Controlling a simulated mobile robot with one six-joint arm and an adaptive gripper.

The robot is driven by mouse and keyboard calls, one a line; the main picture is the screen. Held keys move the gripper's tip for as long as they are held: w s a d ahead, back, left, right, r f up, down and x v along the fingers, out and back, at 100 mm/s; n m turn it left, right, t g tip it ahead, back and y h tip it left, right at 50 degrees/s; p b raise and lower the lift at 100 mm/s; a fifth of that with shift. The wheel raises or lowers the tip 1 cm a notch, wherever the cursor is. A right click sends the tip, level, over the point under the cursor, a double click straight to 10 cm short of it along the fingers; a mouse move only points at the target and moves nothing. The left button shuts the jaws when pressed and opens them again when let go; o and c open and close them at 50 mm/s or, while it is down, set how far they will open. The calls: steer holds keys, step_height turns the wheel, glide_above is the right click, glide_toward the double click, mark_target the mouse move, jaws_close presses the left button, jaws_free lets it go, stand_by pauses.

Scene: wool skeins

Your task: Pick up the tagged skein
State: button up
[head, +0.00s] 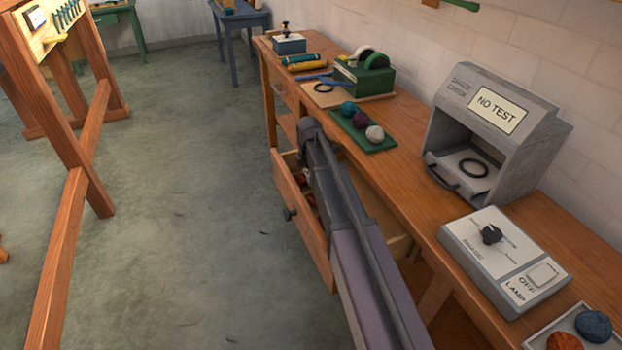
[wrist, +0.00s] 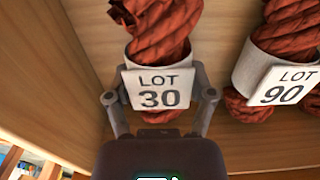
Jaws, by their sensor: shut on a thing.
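In the wrist view, a rust-red twisted skein (wrist: 160,22) wears a white band with a tag (wrist: 157,90) reading LOT 30. My gripper (wrist: 159,76) is shut on this skein at its band, one finger on each side. A second rust-red skein (wrist: 290,30) with a tag (wrist: 288,88) reading LOT 90 lies to the right, apart from my gripper. Both are in the open wooden drawer (head: 303,226). In the head view my arm hides most of the drawer's inside, and my fingers do not show.
Drawer walls (wrist: 50,60) stand close on the left of the held skein. Above the drawer, the bench (head: 405,170) holds a green tray of wool balls (head: 374,133), a grey test booth (head: 497,130) and a lamp switch box (head: 500,255). The floor (head: 200,200) left of the drawer is clear.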

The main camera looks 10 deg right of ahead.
steer(key=shift+r, duration=0.15)
step_height(320, 180, up, 10)
steer(key=p, duration=1)
steer(key=shift+f, duration=0.2)
steer(key=shift+r, duration=0.15)
stand_by(0.6)
step_height(320, 180, up, 30)
steer(key=p, duration=3)
steer(key=shift+f, duration=0.2)
